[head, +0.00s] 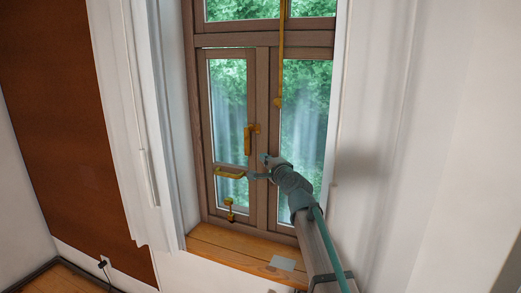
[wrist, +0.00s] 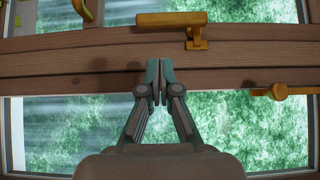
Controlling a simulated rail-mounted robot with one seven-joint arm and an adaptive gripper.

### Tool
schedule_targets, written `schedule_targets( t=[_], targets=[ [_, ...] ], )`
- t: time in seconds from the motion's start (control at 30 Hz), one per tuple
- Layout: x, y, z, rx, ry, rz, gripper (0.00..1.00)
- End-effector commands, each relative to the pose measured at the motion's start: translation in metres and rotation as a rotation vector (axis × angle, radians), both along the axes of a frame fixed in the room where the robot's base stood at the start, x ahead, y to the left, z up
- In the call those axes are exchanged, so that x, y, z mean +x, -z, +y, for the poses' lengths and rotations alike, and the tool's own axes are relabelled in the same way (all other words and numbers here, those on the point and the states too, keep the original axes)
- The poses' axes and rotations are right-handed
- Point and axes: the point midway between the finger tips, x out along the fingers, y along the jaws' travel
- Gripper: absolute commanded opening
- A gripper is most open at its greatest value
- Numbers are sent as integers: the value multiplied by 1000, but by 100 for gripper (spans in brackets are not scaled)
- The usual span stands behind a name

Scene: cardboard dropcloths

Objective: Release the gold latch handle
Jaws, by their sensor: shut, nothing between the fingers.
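Several gold fittings are on the wooden window, and I cannot tell for certain which is the latch handle. An upright gold handle (head: 248,140) hangs on the centre stile; in the wrist view it is the gold bar (wrist: 172,19) with a stem at its right. A horizontal gold handle (head: 229,173) sits lower left, and a small gold latch (head: 230,210) is near the bottom. In the wrist view my gripper (wrist: 159,72) is apart from that handle.
A long gold rod (head: 281,60) hangs from the upper window; its end fitting (wrist: 283,91) shows at right in the wrist view. A wooden sill (head: 225,245) runs below, with a pale flat piece (head: 283,263) on it. White reveals flank the window.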

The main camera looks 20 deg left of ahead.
Motion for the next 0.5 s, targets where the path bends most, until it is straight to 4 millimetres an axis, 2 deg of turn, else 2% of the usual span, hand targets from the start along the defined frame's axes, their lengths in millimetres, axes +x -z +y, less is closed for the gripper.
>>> schedule_targets(
  t=[0.3, 0.5],
  targets=[
    [1, 1, 1, -1, 0, 0, 0],
    [11, -1, 9, -3, 0, 0, 0]
  ],
)
